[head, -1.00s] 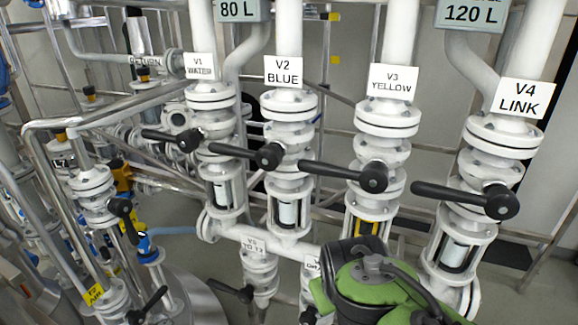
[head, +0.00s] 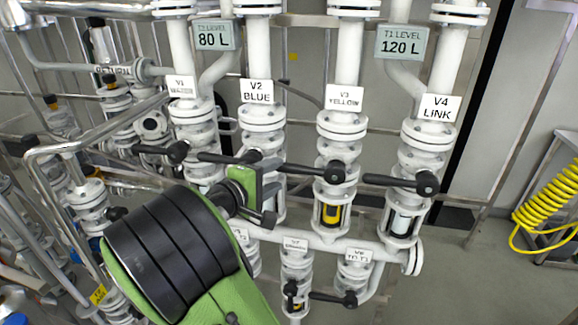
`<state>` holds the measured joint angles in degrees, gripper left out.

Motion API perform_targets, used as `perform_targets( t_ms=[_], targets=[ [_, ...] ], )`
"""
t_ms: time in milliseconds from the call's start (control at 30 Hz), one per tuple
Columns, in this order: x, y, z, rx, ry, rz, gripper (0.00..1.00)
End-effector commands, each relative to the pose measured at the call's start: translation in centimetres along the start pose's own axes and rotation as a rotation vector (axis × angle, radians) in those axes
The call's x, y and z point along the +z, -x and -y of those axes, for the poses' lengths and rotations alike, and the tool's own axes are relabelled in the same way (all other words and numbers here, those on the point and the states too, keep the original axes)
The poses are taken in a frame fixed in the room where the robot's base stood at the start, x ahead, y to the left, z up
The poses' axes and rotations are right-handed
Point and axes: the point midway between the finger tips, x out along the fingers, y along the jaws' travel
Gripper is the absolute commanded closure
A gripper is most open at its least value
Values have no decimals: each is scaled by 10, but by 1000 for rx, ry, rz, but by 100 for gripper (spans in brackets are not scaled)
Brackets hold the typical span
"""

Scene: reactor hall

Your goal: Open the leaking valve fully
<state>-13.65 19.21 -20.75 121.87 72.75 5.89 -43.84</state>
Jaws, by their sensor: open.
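Four white valves with black lever handles stand in a row, labelled V1 (head: 181,86), V2 (head: 257,91), V3 (head: 344,97) and V4 (head: 439,107). The V1 lever (head: 160,150), V2 lever (head: 222,158), V3 lever (head: 305,169) and V4 lever (head: 395,180) all point left, roughly across their pipes. The V3 sight glass (head: 331,214) shows yellow; the V4 sight glass (head: 402,222) looks pale. I see no drip or spray, so I cannot tell which valve leaks. My gripper (head: 268,193) is open and empty, in front of the V2 pipe just below its lever; contact is unclear. My arm hides the lower V1 pipe.
Lower valves with black levers (head: 335,298) hang below the white cross pipe (head: 325,243). Level displays read 80 L (head: 213,38) and 120 L (head: 400,42). Metal rails and pipes crowd the left. A yellow coiled hose (head: 547,212) hangs at right, beside open grey floor.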

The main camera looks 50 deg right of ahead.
Motion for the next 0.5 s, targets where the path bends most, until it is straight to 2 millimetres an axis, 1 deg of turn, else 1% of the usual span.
perform_targets(
  t_ms=[33,200,333,500],
  targets=[
    [2,-14,-2,0,0,9,50],
    [2,-53,-2,-1,-2,7,50],
    [1,-71,-1,-1,-1,4,50],
    [1,-78,-1,-1,-2,1,50]
  ],
)
